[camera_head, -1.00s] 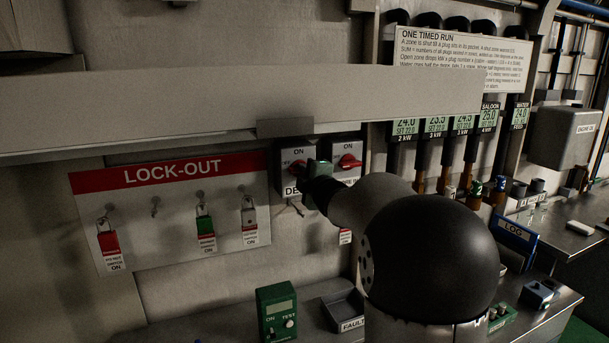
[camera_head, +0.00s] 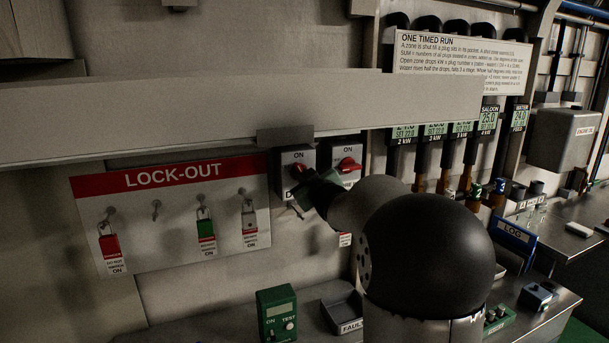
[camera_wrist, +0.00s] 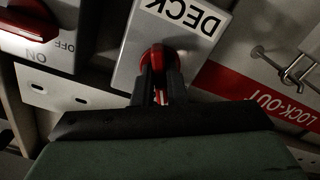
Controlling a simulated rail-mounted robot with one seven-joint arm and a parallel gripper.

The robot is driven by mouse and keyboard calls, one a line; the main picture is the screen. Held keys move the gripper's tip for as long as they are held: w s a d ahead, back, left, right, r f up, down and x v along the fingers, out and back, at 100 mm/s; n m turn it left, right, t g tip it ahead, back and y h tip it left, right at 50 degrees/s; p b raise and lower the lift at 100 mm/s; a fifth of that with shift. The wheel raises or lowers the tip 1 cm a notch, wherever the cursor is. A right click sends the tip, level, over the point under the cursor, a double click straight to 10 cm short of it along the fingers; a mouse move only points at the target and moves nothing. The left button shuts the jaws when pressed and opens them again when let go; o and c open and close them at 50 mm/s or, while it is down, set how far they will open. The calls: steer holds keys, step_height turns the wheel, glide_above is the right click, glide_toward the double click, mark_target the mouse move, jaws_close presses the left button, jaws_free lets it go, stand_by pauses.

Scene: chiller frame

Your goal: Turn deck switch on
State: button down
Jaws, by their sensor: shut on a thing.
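The deck switch is a grey box (camera_head: 297,157) on the wall, right of the lock-out board, with ON at its top. Its red knob (camera_head: 299,173) is partly hidden by my gripper (camera_head: 308,183). In the wrist view the DECK label (camera_wrist: 186,14) appears upside down and tilted. There the dark fingers of my gripper (camera_wrist: 161,82) are shut on the sides of the red knob (camera_wrist: 158,57). The gripper body is tilted in the head view. The box's OFF mark is hidden, and I cannot tell exactly where the knob points.
A similar switch with a red knob (camera_head: 347,164) stands close on the right. The lock-out board (camera_head: 176,244) with hanging padlocks is close on the left. A grey horizontal beam (camera_head: 190,115) runs above. A green tester (camera_head: 276,313) and a fault tray (camera_head: 341,314) sit below.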

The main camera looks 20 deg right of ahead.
steer(key=m+p, duration=0.1)
steer(key=m, duration=0.4)
steer(key=shift+p, duration=0.3)
steer(key=shift+m, duration=0.4)
steer(key=c, duration=1.5)
jaws_free()
steer(key=shift+o, duration=0.2)
steer(key=s+a+b, duration=0.1)
steer(key=s+b, duration=0.2)
steer(key=s, duration=1.4)
steer(key=shift+s, duration=0.2)
steer(key=shift+a, duration=0.1)
